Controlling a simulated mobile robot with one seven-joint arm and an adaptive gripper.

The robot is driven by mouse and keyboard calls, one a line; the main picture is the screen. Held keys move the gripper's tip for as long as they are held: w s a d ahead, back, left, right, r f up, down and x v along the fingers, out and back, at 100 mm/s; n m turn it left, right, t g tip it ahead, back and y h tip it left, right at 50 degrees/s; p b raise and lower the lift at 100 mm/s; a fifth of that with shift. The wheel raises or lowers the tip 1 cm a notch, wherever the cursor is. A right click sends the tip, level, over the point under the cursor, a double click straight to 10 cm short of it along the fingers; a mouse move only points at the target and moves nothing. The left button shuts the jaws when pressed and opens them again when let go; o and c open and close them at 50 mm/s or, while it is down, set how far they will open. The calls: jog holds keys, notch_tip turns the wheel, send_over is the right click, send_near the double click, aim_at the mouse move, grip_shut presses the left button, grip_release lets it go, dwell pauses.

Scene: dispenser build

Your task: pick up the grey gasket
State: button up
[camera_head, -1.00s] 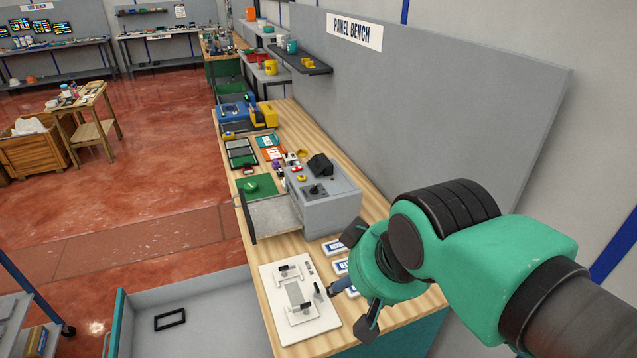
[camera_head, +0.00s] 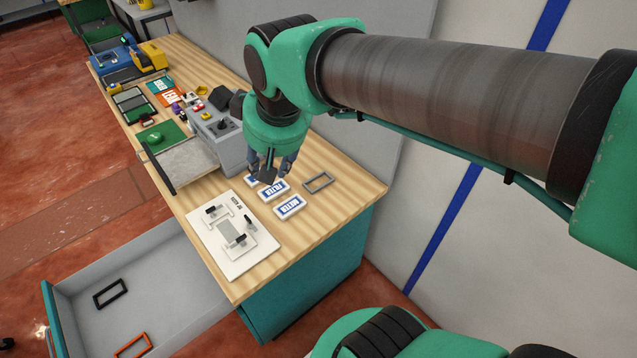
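The grey gasket (camera_head: 318,182) is a thin rectangular frame lying flat on the wooden bench top (camera_head: 335,205), near its back right corner. It lies to the right of the white labelled boxes and looks unobstructed. My gripper (camera_head: 270,174) points down over the bench, to the left of the gasket and above the labelled boxes. Its fingers are spread apart, and I see nothing held between them. It partly hides the farthest box.
White boxes with blue labels (camera_head: 289,207) stand beside the gasket. A white fixture plate with clamps (camera_head: 237,265) lies at the front. A grey control box (camera_head: 220,140) stands behind it. The open drawer (camera_head: 185,300) holds a black frame (camera_head: 110,293) and an orange frame (camera_head: 132,346).

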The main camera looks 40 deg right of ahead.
jog(key=w+d+f+g, duration=0.1)
jog(key=w+d+f, duration=0.3)
jog(key=w+d, duration=0.6)
jog(key=g, duration=0.4)
send_over(330, 175)
notch_tip(330, 175, down, 30)
jog(key=shift+f+p, duration=0.25)
jog(key=shift+p, duration=0.05)
jog(key=shift+w+f+b, duration=0.1)
jog(key=shift+f+b, duration=0.45)
jog(key=shift+f, duration=3.75)
